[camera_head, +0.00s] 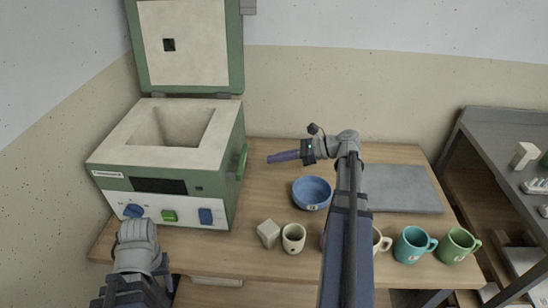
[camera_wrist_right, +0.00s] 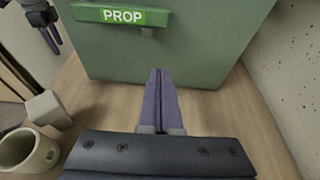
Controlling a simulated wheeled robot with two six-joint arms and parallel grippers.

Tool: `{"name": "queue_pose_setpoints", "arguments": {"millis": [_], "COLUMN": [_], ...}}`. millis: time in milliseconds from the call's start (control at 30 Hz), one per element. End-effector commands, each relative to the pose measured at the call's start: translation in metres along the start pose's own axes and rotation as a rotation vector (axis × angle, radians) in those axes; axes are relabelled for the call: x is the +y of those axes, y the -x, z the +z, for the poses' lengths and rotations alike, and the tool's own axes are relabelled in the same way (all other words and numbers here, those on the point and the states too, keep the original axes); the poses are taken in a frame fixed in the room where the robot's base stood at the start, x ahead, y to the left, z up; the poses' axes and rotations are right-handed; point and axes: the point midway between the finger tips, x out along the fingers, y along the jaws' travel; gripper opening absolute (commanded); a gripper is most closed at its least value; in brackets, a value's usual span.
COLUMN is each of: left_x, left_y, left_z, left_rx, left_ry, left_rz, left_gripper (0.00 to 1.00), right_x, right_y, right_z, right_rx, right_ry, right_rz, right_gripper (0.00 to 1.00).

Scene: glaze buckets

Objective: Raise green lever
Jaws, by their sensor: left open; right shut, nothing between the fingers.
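The green lever (camera_head: 242,163) is on the right side of the green and cream kiln (camera_head: 118,191). In the right wrist view the lever (camera_wrist_right: 121,15) carries a "PROP" label and lies ahead and to the left of my fingertips. My right gripper (camera_head: 270,159) is shut and empty. It points left toward the kiln's side, apart from the lever. In the right wrist view its purple fingers (camera_wrist_right: 158,75) are pressed together. My left gripper (camera_head: 150,268) is open, low in front of the kiln; its fingers are mostly hidden in the head view.
The kiln lid (camera_head: 185,60) stands raised. A blue bowl (camera_head: 312,190), a pale block (camera_head: 268,233) and a small cup (camera_head: 293,239) are near my right arm. Teal (camera_head: 411,246) and green (camera_head: 457,246) mugs stand at the front right. A grey board (camera_head: 405,190) lies behind them.

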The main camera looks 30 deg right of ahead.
Motion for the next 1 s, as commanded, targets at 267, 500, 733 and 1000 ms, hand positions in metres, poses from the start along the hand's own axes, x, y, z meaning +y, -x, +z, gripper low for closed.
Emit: {"name": "queue_pose_setpoints", "arguments": {"millis": [267, 500, 733, 1000], "left_x": [0.002, 0.000, -0.001, -0.002], "left_y": [-0.024, 0.001, 0.014, 0.016], "left_z": [-0.001, 0.000, 0.001, 0.001], "left_rx": [0.000, 0.000, 0.000, 0.000], "left_ry": [0.000, 0.000, 0.000, 0.000], "left_rz": [0.000, 0.000, 0.000, 0.000], "left_gripper": [0.55, 0.55, 0.55, 0.55], "right_x": [0.001, 0.000, 0.000, 0.000], "right_y": [-0.062, -0.065, -0.061, -0.060], "right_z": [-0.003, 0.024, 0.036, 0.038], "right_rx": [0.000, 0.000, 0.000, 0.000], "right_ry": [0.002, 0.000, 0.000, 0.000], "right_rz": [0.004, 0.000, 0.000, 0.000], "right_gripper": [0.00, 0.00, 0.00, 0.00]}}
